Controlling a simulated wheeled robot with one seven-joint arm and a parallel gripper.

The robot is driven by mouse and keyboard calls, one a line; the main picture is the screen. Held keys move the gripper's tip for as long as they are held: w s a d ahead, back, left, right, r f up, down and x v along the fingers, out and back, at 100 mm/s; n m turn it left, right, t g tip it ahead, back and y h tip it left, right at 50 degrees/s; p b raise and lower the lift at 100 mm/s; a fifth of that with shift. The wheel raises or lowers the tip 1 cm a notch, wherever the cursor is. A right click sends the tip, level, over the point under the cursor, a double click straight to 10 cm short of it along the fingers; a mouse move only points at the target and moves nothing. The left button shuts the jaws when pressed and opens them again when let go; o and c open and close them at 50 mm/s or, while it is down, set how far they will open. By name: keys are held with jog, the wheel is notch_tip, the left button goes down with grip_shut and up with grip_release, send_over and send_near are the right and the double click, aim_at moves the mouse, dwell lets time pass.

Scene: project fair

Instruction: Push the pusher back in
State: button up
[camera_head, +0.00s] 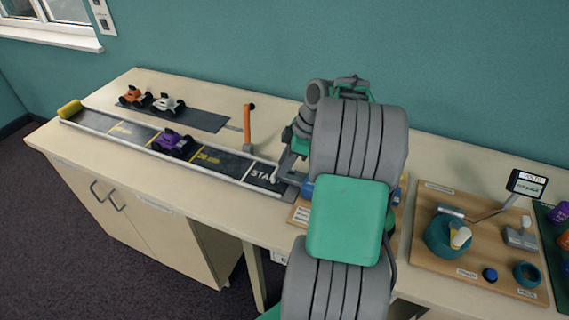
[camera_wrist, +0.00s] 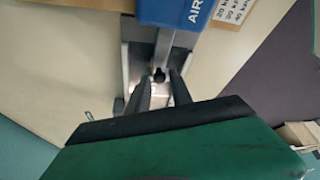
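A blue launcher block lettered "AIR" (camera_wrist: 180,12) is at the top of the wrist view. A sliver of the launcher (camera_head: 307,188) shows beside my arm in the head view. In the head view my arm hides most of the launcher and pusher.
The track (camera_head: 225,165) runs left from the launcher, with a purple car (camera_head: 173,143) on it and a yellow block (camera_head: 70,109) at its far end. An orange post (camera_head: 249,127) stands behind. A wooden board with devices (camera_head: 470,265) lies to the right.

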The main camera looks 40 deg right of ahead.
grip_shut()
dwell(1.1)
